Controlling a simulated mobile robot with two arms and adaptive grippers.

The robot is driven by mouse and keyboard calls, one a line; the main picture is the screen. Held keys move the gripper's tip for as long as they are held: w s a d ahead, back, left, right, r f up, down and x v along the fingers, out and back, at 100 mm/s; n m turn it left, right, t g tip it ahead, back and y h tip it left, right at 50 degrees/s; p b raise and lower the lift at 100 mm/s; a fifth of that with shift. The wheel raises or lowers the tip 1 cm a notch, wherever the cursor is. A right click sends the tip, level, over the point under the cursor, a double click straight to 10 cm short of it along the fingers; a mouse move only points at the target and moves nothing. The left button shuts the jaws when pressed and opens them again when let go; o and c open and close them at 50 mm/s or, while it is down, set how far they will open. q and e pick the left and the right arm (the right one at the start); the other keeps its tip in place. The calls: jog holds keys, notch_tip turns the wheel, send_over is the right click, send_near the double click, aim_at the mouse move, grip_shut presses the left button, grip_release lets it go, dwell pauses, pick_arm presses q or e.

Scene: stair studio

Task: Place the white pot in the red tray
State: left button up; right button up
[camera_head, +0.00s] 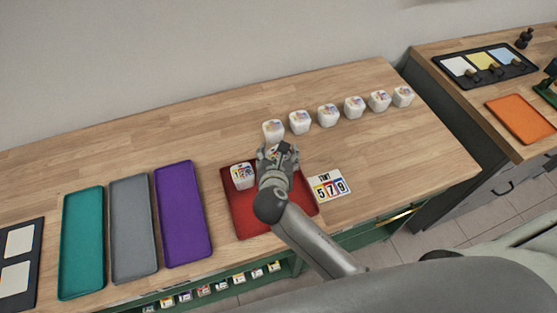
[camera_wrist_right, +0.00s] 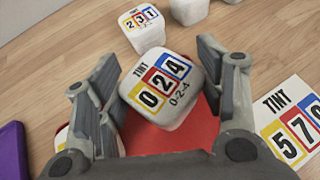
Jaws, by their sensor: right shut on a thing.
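My right gripper (camera_head: 278,156) is over the back part of the red tray (camera_head: 247,220). It is shut on a white pot (camera_wrist_right: 165,88), which shows between its fingers in the right wrist view. That pot's label reads TINT 0-2-4, and it looks tilted there. The red tray surface (camera_wrist_right: 172,140) shows below it; whether the pot touches the tray I cannot tell. Another white pot (camera_head: 242,176) stands in the tray's left part. In the head view my gripper mostly hides the held pot. My left gripper is in neither view.
A row of several white pots (camera_head: 327,115) stands behind the tray. A card reading 5 7 9 (camera_head: 329,185) lies right of it. Purple (camera_head: 183,212), grey (camera_head: 133,228) and teal (camera_head: 82,242) trays lie to the left. An orange tray (camera_head: 520,118) is on the right counter.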

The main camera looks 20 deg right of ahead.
notch_tip(320, 180, down, 3)
jog(key=shift+d+r, duration=0.1)
jog(key=shift+r, duration=0.1)
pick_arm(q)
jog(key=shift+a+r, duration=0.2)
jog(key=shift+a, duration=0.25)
pick_arm(e)
jog(key=shift+f, duration=0.25)
jog(key=shift+f, duration=0.15)
jog(key=o, duration=0.8)
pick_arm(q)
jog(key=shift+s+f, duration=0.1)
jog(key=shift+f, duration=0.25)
pick_arm(e)
jog(key=v, duration=1.2)
